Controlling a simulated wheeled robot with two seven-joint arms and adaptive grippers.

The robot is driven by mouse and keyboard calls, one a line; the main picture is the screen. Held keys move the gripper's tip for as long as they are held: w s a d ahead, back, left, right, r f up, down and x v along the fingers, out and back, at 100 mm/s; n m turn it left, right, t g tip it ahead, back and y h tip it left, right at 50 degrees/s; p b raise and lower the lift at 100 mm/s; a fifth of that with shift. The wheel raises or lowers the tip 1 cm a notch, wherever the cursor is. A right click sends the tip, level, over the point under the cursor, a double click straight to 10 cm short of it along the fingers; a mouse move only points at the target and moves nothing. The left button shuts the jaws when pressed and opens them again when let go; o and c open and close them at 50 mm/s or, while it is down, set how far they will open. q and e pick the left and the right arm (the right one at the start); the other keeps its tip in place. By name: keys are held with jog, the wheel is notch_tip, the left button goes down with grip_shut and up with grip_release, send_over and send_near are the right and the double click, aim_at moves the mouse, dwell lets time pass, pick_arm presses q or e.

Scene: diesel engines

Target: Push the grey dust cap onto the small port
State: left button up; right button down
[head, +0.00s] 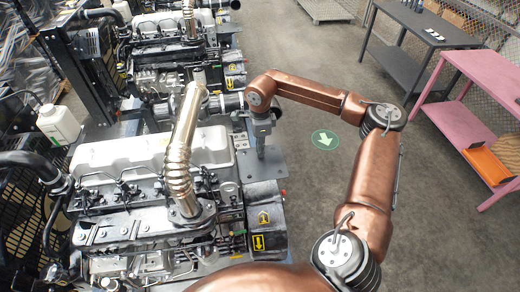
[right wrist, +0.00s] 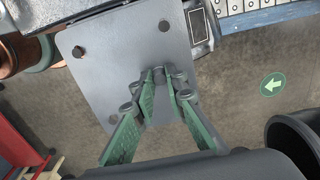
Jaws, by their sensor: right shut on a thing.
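My right gripper (head: 261,153) points down over a flat grey plate (head: 268,168) at the right side of the nearest engine. In the right wrist view its green-lined fingers (right wrist: 160,78) close together at the tips over the same plate (right wrist: 110,42). The grey dust cap is pinched there, mostly hidden by the fingertips and hard to tell from the grey plate. I cannot make out the small port, nor whether the cap touches anything. My left gripper is out of view.
The nearest engine (head: 150,160) has a tall metal exhaust pipe (head: 183,150) left of the gripper. More engines stand behind it. A pink table (head: 485,75) and a dark table (head: 425,25) stand at the right. The floor between, with a green arrow sign (head: 326,140), is clear.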

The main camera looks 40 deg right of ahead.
dwell(0.3)
jog(key=shift+r+p, duration=1.7)
jog(key=shift+r, duration=0.8)
jog(key=shift+f, duration=0.1)
